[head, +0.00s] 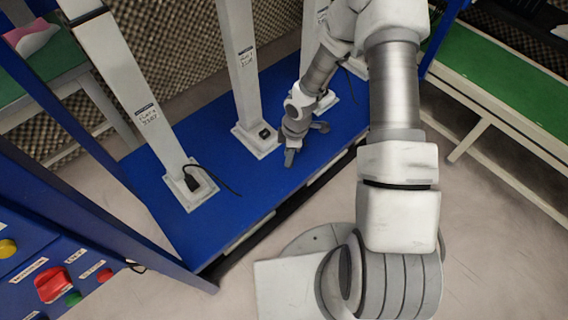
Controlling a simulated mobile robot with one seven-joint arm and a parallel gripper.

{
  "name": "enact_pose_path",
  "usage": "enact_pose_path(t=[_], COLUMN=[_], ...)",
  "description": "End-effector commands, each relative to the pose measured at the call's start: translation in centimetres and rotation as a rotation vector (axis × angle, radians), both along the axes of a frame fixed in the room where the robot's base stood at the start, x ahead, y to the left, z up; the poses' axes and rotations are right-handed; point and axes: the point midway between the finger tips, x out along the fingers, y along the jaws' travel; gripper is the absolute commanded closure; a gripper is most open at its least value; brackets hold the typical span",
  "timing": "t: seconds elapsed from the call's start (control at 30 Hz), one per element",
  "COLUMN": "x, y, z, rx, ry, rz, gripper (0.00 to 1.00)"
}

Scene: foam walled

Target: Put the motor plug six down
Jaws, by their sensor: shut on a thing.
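My gripper (292,146) is low over the blue platform (232,208), just right of the middle white post's foot. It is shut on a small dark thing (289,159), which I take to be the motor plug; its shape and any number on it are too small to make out. The dark thing is on or just above the blue surface; I cannot tell whether it touches. A black socket (264,133) sits on the middle post's foot, with no cable seen in it.
The left white post (135,95) has a black plug (194,178) with a loose cable at its foot. The middle post (243,75) stands left of my gripper. A third post is partly behind my arm. The platform's front is clear. A red-knobbed panel (53,285) is lower left.

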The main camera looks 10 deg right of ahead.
Motion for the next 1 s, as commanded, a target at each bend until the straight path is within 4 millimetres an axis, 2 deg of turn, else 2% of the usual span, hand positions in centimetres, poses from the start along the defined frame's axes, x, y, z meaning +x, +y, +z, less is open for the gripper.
enact_pose_path(t=[0.1, 0.27, 0.5, 0.9, 0.93, 1.0], x=[0.6, 0.8, 0.7, 0.7, 0.8, 0.8], y=[1.4, 1.8, 1.8, 1.7, 1.7, 1.7], z=[-1.0, -1.7, -5.1, -5.5, -5.4, -5.4], rx=[0.0, 0.0, 0.0, 0.0, 0.0, 0.0], ry=[-0.001, -0.001, 0.001, -0.001, -0.001, -0.001], rz=[0.001, -0.002, -0.003, -0.002, -0.002, -0.002], gripper=[1.0, 1.0, 1.0, 1.0, 0.64, 0.51])
